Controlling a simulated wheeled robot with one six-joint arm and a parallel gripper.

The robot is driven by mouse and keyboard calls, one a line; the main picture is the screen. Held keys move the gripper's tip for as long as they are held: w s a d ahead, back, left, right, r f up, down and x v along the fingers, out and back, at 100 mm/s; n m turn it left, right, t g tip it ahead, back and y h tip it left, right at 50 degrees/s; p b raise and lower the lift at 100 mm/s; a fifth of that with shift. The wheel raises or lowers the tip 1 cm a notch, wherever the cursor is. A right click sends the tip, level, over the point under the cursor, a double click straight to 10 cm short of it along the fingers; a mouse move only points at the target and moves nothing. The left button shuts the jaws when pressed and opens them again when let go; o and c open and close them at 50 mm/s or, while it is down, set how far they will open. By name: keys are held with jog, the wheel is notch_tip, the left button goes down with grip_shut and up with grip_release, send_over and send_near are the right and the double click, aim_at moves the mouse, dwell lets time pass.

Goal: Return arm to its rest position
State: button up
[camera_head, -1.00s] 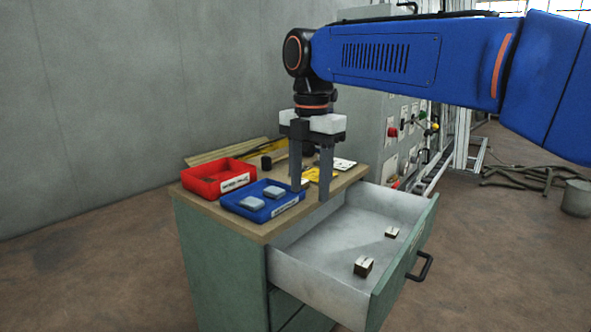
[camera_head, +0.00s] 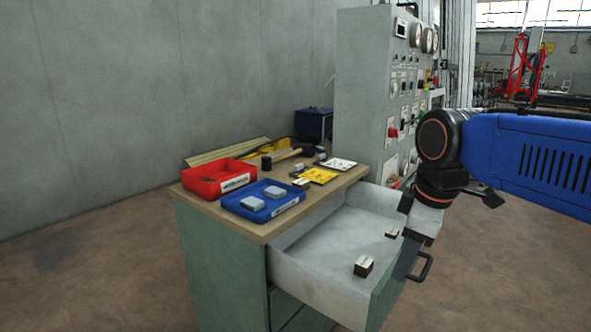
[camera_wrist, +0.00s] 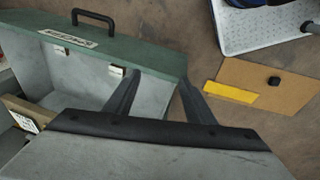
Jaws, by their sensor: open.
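My arm (camera_head: 530,155) reaches in from the right side of the head view. My gripper (camera_head: 402,272) hangs beside the open drawer's front, near its handle, and overlaps that front in the picture. In the wrist view both fingers of my gripper (camera_wrist: 158,88) show spread apart with nothing between them. The open drawer (camera_head: 320,265) of the green cabinet (camera_head: 220,270) holds two small blocks, a nearer one (camera_head: 363,266) and a farther one (camera_head: 392,233). In the wrist view the drawer's green front (camera_wrist: 125,45) lies ahead of the fingers.
A red bin (camera_head: 205,186) and a blue bin (camera_head: 262,212) with grey blocks stand on the cabinet top. A hammer (camera_head: 285,155) and yellow and white cards lie behind them. A grey control panel (camera_head: 362,90) stands behind. The drawer handle (camera_head: 424,267) sticks out. Floor at left is clear.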

jog(key=s+d+f+m+t, duration=0.1)
jog(key=s+d+f+m, duration=0.3)
jog(key=s+f+m, duration=0.1)
jog(key=s+d+f+m+t, duration=0.1)
jog(key=s+d+f+m, duration=0.2)
jog(key=s+f+m, duration=0.2)
notch_tip(320, 180, down, 3)
jog(key=shift+d+r+m+h, duration=0.1)
jog(key=shift+d+m+h, duration=0.25)
jog(key=shift+m, duration=0.55)
